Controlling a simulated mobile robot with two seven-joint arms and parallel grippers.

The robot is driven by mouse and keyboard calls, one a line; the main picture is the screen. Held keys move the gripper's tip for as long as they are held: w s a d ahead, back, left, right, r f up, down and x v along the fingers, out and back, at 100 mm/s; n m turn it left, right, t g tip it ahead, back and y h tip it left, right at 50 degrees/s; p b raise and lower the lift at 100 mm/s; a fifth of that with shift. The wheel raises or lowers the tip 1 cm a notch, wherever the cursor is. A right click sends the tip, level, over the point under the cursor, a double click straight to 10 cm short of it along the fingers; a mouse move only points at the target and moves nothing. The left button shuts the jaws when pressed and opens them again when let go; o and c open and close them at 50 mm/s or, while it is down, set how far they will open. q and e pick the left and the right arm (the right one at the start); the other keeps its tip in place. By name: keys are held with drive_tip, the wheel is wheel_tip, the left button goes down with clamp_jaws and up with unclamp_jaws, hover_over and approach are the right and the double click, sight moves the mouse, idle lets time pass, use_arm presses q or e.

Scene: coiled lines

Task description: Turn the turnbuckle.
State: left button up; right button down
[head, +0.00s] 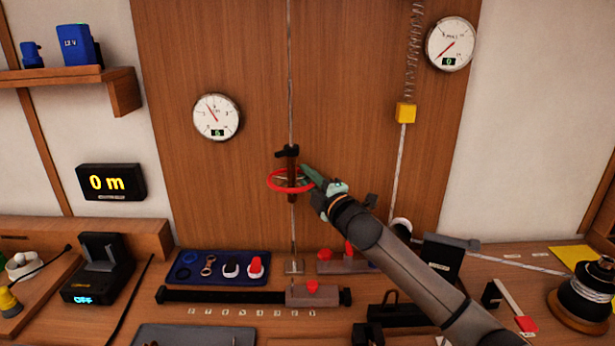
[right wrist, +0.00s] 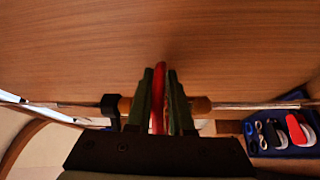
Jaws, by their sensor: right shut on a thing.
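The turnbuckle (head: 292,172) hangs upright on a taut vertical line in front of the wooden panel, with a red ring (head: 270,186) around its body and a black fitting at its top. My right gripper (head: 308,175) reaches in from the right and is shut on the ring's right side. In the right wrist view the red ring (right wrist: 158,98) sits between the two green fingers of the gripper (right wrist: 160,90). The turnbuckle body (right wrist: 202,104) passes behind them, partly hidden. My left gripper is not in view.
Two round gauges, the left one (head: 216,117) and the right one (head: 451,44), hang on the panel. A yellow block (head: 405,112) hangs from a spring at right. Below, a blue tray (head: 190,277) and a black rail (head: 220,296) lie on the bench.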

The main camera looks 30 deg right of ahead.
drive_tip(key=shift+r, duration=0.15)
drive_tip(key=shift+s+a+m+h+b, duration=0.15)
drive_tip(key=shift+s+m+h+b, duration=0.1)
drive_tip(key=shift+m+h+b, duration=0.6)
drive_tip(key=shift+s+r+m+g+h+b, duration=0.2)
drive_tip(key=shift+m+h, duration=0.3)
drive_tip(key=shift+h, duration=0.5)
drive_tip(key=shift+s+f+m+g+h+b, duration=0.15)
drive_tip(key=shift+m+h+b, duration=0.25)
drive_tip(key=shift+h, duration=0.55)
drive_tip(key=shift+s+r+m+g+h+b, duration=0.2)
drive_tip(key=shift+m+h, duration=0.35)
drive_tip(key=shift+h, duration=0.45)
drive_tip(key=c, duration=0.9)
unclamp_jaws()
drive_tip(key=shift+f, duration=0.2)
drive_tip(key=shift+a+f, duration=0.1)
